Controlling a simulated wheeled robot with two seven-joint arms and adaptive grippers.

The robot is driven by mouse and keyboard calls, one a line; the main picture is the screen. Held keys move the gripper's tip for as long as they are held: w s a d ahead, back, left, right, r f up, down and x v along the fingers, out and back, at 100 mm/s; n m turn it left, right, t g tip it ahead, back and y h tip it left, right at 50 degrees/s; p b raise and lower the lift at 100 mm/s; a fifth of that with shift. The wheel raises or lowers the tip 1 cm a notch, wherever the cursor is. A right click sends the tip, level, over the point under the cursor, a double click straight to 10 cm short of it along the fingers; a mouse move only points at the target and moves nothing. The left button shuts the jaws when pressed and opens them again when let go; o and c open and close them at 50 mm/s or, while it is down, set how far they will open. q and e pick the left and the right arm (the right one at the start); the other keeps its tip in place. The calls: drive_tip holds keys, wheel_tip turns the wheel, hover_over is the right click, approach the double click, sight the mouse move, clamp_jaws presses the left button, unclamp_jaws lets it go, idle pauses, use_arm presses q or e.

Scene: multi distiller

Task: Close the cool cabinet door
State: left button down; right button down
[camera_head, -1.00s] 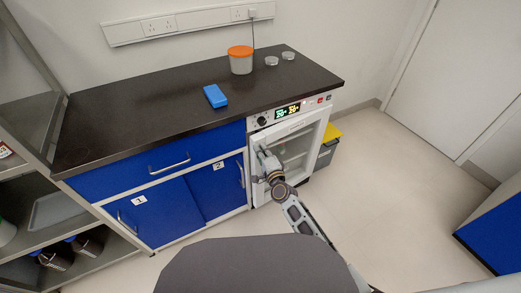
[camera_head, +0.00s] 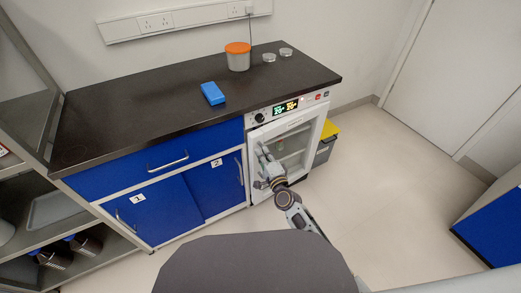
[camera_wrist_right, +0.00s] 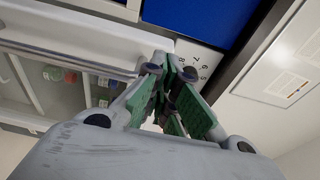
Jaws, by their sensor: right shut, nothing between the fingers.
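The cool cabinet (camera_head: 259,128) is built in under the right end of the black bench. Its white-framed glass door (camera_head: 299,131) stands shut or almost shut; a small gap cannot be ruled out. My right gripper (camera_head: 261,152) is shut and empty, in front of the door's left part. Whether it touches the door is unclear. In the right wrist view the right gripper's fingertips (camera_wrist_right: 174,66) are together beside the numbered dial panel (camera_wrist_right: 194,62), with the door frame (camera_wrist_right: 60,42) on the left. My left gripper is not in view.
Blue drawer and cupboard doors (camera_head: 170,210) adjoin the cabinet on the left. A grey bin with a yellow lid (camera_head: 330,131) stands at its right. An orange-lidded tub (camera_head: 238,60) and a blue box (camera_head: 213,94) are on the bench. The floor at right (camera_head: 390,190) is clear.

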drive_tip(key=v, duration=0.8)
idle(0.4)
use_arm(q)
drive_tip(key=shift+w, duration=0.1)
use_arm(e)
drive_tip(key=shift+w, duration=0.15)
